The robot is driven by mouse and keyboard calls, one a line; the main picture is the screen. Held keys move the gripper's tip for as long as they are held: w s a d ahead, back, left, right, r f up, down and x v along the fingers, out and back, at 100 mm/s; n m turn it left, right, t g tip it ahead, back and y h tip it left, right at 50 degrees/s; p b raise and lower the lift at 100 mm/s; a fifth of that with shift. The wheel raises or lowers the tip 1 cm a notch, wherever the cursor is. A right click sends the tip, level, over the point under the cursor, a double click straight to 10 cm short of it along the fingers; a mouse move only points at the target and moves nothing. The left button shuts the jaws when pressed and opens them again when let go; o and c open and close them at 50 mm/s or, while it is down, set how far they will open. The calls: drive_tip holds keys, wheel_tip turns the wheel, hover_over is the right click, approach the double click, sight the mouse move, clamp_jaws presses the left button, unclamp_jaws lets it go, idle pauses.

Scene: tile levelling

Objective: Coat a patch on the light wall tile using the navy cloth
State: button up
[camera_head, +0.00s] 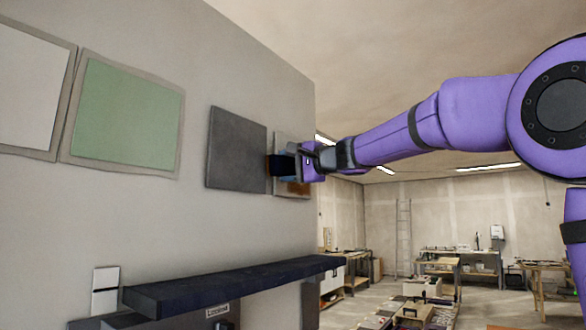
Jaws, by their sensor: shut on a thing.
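My gripper (294,164) is at the wall, to the right of the dark grey tile. It is shut on a dark piece that looks like the navy cloth (279,166). Behind it is a partly hidden light grey tile (288,138), with a brown-orange patch (291,188) on its lower part. The cloth overlaps this tile in the picture; I cannot tell whether it touches it. A whitish tile (28,90) is at the far left of the wall, cut by the frame edge.
A green tile (127,112) and a dark grey tile (237,150) hang between the two light ones. A dark shelf (235,284) juts from the wall below. A white switch-like plate (105,290) is at its left. Workbenches (460,262) stand far off right.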

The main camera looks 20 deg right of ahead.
sight(279, 150)
drive_tip(key=shift+r, duration=1.2)
drive_tip(key=shift+w+d+r, duration=1.15)
drive_tip(key=shift+w+d, duration=3)
drive_tip(key=shift+d, duration=1.7)
drive_tip(key=shift+s+a, duration=1.4)
drive_tip(key=shift+a, duration=0.55)
drive_tip(key=shift+s+a, duration=1.45)
drive_tip(key=shift+a, duration=0.5)
drive_tip(key=shift+s+a, duration=1.4)
drive_tip(key=shift+a, duration=0.55)
drive_tip(key=shift+d, duration=0.1)
drive_tip(key=shift+v, duration=3)
drive_tip(key=shift+v, duration=1.45)
